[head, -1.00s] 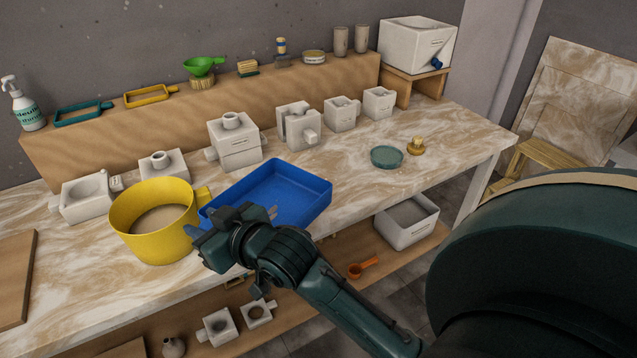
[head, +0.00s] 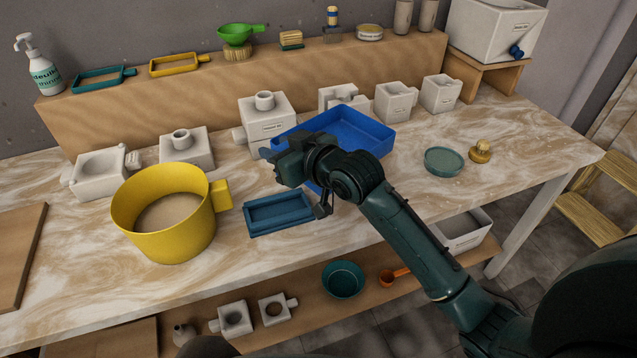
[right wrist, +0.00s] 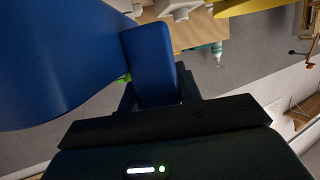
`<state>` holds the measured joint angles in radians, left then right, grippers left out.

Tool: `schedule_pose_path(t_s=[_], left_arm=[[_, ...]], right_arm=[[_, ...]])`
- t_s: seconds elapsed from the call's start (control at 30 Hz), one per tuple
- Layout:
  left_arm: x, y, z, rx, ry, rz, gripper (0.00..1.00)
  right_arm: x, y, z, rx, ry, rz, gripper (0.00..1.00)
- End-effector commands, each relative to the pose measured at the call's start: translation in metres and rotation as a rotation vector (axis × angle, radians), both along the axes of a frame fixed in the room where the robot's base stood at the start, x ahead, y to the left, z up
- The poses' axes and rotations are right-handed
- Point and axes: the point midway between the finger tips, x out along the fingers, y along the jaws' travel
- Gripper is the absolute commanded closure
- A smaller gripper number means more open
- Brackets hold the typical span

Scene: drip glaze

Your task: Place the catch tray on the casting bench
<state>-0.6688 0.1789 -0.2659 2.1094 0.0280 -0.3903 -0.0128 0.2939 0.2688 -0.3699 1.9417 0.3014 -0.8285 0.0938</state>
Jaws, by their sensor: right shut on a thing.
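The catch tray, a blue rectangular open tray (head: 375,148), is in my right gripper (head: 277,162), in front of the white moulds at the middle of the bench. My right gripper is shut on a blue tab at the tray's near-left side. In the right wrist view the tab (right wrist: 150,62) sits between the fingers and the tray body (right wrist: 55,60) fills the left. The tray looks roughly level; I cannot tell for sure whether its underside touches the bench. The casting bench (head: 110,235) has a marbled, cream-brown top. My left gripper is not in view.
A yellow bucket (head: 165,237) and a small dark-blue tray (head: 278,213) stand near the front. White moulds (head: 187,151) line the back. A round teal dish (head: 444,161) and a brass-coloured knob (head: 480,153) are at right. Bench top between tray and dish is clear.

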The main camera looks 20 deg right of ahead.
Motion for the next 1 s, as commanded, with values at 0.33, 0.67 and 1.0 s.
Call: schedule_pose_path(t_s=[0.33, 0.67, 1.0], left_arm=[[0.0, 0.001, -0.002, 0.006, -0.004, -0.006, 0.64], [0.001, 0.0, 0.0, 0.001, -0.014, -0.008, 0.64], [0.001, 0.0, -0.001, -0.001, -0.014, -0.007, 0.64]], right_arm=[[0.0, 0.0, -0.049, -0.002, 0.0, 0.0, 1.0], [0.0, 0.0, -0.081, -0.001, -0.004, 0.0, 1.0], [-0.001, 0.0, -0.085, -0.002, -0.003, 0.0, 1.0]])
